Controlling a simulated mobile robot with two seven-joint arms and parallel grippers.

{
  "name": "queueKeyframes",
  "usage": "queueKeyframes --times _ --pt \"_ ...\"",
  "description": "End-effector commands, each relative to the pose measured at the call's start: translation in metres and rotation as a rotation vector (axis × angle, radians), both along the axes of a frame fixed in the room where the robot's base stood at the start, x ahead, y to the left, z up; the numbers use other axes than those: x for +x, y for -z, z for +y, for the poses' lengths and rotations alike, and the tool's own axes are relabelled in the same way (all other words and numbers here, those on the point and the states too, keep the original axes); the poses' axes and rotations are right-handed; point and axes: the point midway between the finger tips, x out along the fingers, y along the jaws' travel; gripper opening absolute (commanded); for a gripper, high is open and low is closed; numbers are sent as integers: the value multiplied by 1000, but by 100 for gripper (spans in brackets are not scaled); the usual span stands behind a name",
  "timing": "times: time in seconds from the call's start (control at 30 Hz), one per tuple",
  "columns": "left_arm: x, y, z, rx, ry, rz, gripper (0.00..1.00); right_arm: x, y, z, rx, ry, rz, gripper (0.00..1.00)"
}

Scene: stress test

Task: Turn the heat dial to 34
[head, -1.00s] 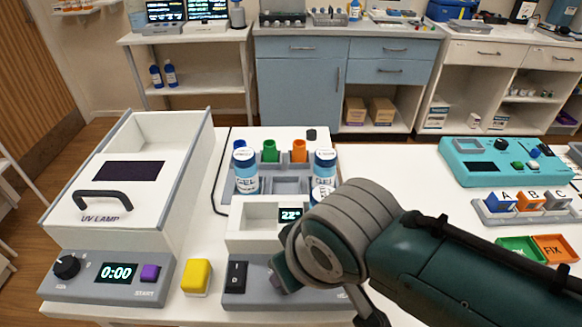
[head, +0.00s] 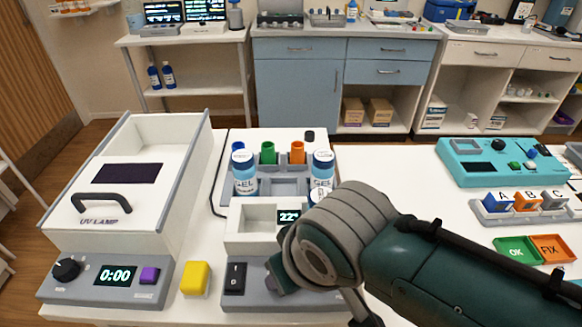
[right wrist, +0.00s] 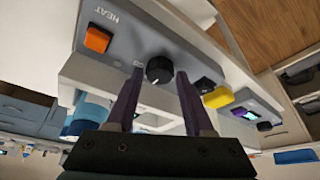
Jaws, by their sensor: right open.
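The heat dial (right wrist: 159,70) is a round black knob with a pale pointer mark, on the grey front panel of the heating unit. In the right wrist view my right gripper (right wrist: 160,76) is open, its two dark purple fingers on either side of the dial. Small gaps appear between the fingers and the knob. The unit's display (head: 288,217) reads about 22° in the head view. There my right wrist covers the dial and much of the panel (head: 262,299). My left gripper is not in view.
An orange button (right wrist: 98,39) beside the HEAT label and a black rocker switch (head: 235,278) share the panel. A yellow block (head: 196,278) and the UV lamp box (head: 125,240) stand to the left. Gel bottles (head: 245,176) stand behind.

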Motion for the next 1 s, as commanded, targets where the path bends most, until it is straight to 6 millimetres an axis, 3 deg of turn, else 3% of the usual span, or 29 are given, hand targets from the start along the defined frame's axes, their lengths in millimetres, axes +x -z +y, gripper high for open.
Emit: queueKeyframes --times 0.3,0.5,0.7,1.0 --pt "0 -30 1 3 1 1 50 -15 -47 -9 2 1 -1 52" --pt "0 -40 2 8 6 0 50 -26 -75 -15 2 0 -1 52" --pt "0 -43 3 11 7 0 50 -32 -89 -18 1 0 -1 52" --pt "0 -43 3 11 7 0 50 -32 -90 -19 0 1 0 52"
